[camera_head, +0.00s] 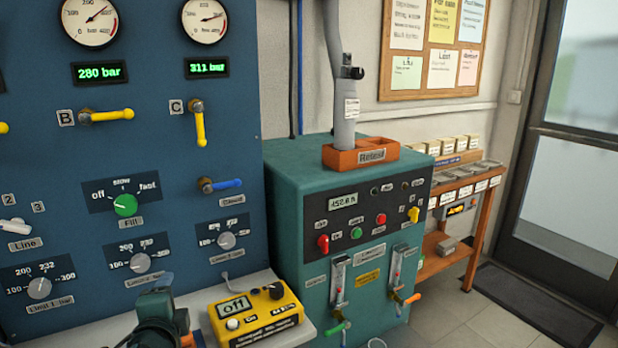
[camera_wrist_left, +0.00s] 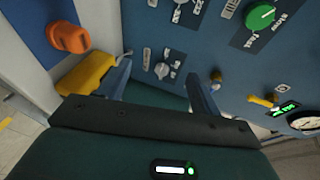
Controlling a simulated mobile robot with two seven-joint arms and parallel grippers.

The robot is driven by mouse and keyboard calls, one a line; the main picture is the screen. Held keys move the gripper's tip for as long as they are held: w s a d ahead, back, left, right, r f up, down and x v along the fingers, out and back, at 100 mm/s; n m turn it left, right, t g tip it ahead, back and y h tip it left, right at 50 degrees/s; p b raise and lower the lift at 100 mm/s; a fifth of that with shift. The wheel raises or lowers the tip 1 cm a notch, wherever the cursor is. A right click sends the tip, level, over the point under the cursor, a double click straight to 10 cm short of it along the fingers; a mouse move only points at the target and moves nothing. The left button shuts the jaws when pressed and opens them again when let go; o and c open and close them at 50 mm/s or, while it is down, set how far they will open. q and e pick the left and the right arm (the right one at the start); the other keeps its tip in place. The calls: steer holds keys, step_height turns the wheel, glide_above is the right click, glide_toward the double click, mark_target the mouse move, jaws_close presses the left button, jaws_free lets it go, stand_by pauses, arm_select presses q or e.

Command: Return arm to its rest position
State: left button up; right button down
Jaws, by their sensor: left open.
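My left arm ends in a dark green gripper (camera_head: 165,308) at the bottom left of the head view, in front of the lower part of the blue panel (camera_head: 165,175) and left of the yellow box. In the left wrist view my left gripper (camera_wrist_left: 158,88) has its two fingers spread apart, with nothing held between them. The blue panel (camera_wrist_left: 175,40) lies beyond the fingers, and the yellow box (camera_wrist_left: 88,76) is beside the left finger. My right gripper is not in view.
The yellow box (camera_head: 256,315), its display reading "off", sits on a pale ledge. A teal cabinet (camera_head: 290,190) stands to the right, with an orange tray (camera_head: 360,155) on top. Yellow valve handles (camera_head: 112,115) project from the panel. Open floor (camera_head: 460,310) lies at the lower right.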

arm_select(q)
steer(key=s+d+f+n+g+h+p, duration=0.2)
steer(key=s+d+f+n, duration=0.3)
steer(key=s+f, duration=0.4)
steer(key=s+d+f+n+g+h+p, duration=0.2)
steer(key=s+d+f+n+h, duration=0.3)
steer(key=s, duration=0.9)
step_height(320, 180, down, 4)
steer(key=d+n, duration=0.1)
steer(key=d, duration=0.2)
steer(key=shift+n+h, duration=0.3)
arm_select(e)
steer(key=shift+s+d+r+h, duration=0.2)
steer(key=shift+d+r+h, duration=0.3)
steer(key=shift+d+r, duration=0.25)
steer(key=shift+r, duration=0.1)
arm_select(q)
steer(key=shift+c, duration=0.3)
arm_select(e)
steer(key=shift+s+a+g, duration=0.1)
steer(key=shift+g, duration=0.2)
